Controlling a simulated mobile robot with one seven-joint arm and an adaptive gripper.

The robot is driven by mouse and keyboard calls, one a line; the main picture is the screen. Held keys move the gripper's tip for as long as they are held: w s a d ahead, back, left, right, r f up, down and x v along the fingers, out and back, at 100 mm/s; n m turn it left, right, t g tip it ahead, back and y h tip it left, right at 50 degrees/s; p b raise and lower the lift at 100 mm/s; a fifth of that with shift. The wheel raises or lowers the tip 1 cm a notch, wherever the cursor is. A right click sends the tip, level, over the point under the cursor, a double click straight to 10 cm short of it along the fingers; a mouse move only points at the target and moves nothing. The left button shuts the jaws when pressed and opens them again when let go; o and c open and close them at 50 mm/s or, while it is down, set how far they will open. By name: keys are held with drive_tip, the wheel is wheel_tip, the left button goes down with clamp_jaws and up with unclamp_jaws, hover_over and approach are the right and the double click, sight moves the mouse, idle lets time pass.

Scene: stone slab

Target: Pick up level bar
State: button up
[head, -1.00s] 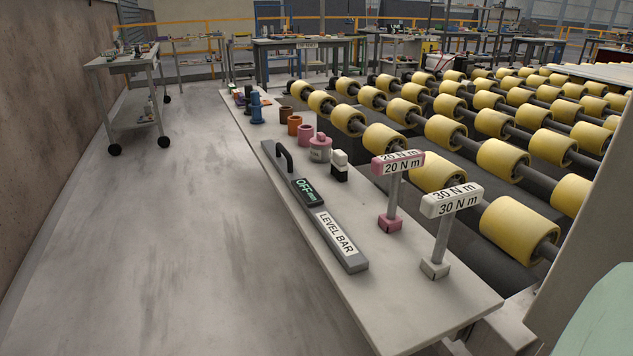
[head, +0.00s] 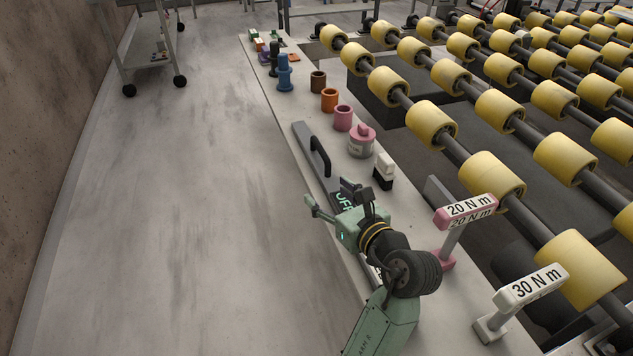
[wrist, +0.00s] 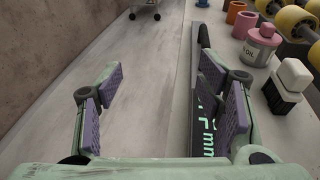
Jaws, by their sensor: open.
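The level bar (head: 303,147) is a long dark grey bar with a black arched handle (head: 319,157). It lies along the left part of the narrow slab (head: 290,110). My gripper (head: 328,203) is open above the bar's middle, and my arm hides the bar's near part. In the wrist view, the fingers (wrist: 157,100) are spread wide with nothing between them. The bar (wrist: 205,95) shows beside and behind the right finger, with part of its green display lettering visible. The left finger is over the floor side.
An oil pot (head: 361,142), a black-and-white block (head: 384,171) and several coloured cups stand right of the bar. The T-handled tools marked 20 N m (head: 466,211) and 30 N m (head: 530,287) stand close to my arm. Yellow rollers (head: 493,172) line the right.

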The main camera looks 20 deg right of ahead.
sight(343, 200)
drive_tip(key=s+d+f, duration=0.1)
drive_tip(key=s+d+f+m+g+h, duration=0.1)
drive_tip(key=d, duration=0.1)
drive_tip(key=s+d+f+h, duration=0.1)
drive_tip(key=d, duration=0.1)
drive_tip(key=shift+s+d+f, duration=0.15)
drive_tip(key=shift+s+f, duration=0.05)
drive_tip(key=shift+f, duration=0.2)
drive_tip(key=shift+m+g+h, duration=0.3)
drive_tip(key=shift+g+h, duration=0.1)
drive_tip(key=x, duration=0.4)
drive_tip(key=shift+d+f+p, duration=0.3)
drive_tip(key=shift+f+p, duration=0.1)
drive_tip(key=shift+f, duration=0.05)
drive_tip(key=shift+p+x, duration=0.7)
drive_tip(key=shift+x, duration=2.45)
drive_tip(key=shift+s+f, duration=0.1)
drive_tip(key=shift+f, duration=0.1)
drive_tip(key=shift+c, duration=0.3)
clamp_jaws()
drive_tip(key=shift+r, duration=0.1)
